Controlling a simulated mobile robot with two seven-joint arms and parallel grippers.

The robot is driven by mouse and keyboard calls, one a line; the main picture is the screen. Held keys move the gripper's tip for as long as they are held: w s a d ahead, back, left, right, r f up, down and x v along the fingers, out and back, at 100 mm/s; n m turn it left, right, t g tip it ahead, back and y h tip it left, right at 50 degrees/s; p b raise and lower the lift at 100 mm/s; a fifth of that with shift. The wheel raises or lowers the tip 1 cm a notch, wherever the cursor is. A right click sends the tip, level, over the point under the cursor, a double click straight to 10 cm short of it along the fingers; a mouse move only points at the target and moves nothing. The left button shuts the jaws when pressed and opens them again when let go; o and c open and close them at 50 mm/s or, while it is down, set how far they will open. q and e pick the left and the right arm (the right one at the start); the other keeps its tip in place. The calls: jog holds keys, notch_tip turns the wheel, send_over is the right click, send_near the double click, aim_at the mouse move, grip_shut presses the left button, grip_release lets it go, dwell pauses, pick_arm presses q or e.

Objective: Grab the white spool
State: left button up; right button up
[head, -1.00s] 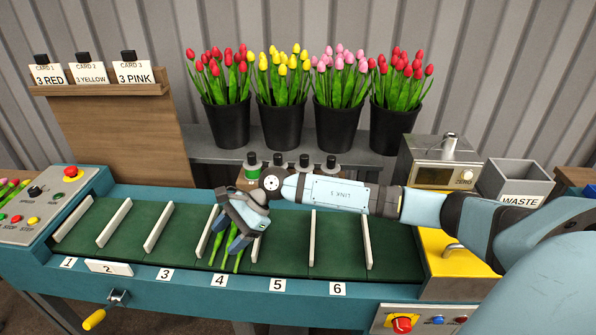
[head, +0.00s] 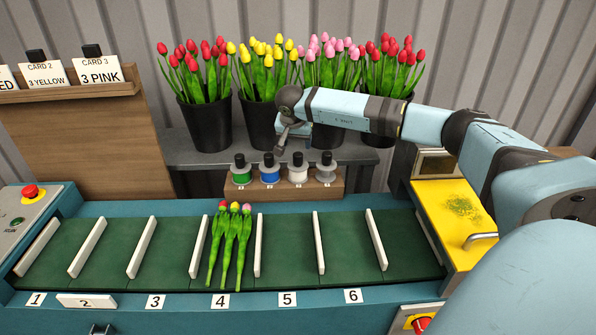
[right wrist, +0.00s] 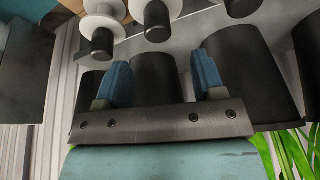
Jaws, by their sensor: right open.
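The white spool (head: 297,175) stands in the wooden rack behind the conveyor in the head view, third from the left, with a black top. My right gripper (head: 290,150) is open and empty, just above and behind the rack, close to the white spool's top and apart from it. In the right wrist view the blue fingers of my right gripper (right wrist: 164,80) are spread with nothing held between them. Pale spools with black tops show at the top edge of that view; I cannot tell which is the white one. My left gripper is not in view.
Green (head: 241,178), blue (head: 269,175) and grey (head: 326,173) spools share the rack (head: 284,188). Black tulip buckets (head: 206,124) stand close behind. Three tulips (head: 230,245) lie in slot 4 of the conveyor; its other visible slots are empty.

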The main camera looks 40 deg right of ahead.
aim_at(298, 154)
jog(key=x, duration=0.6)
jog(key=shift+s+a+f, duration=0.1)
jog(key=shift+f, duration=0.3)
grip_shut()
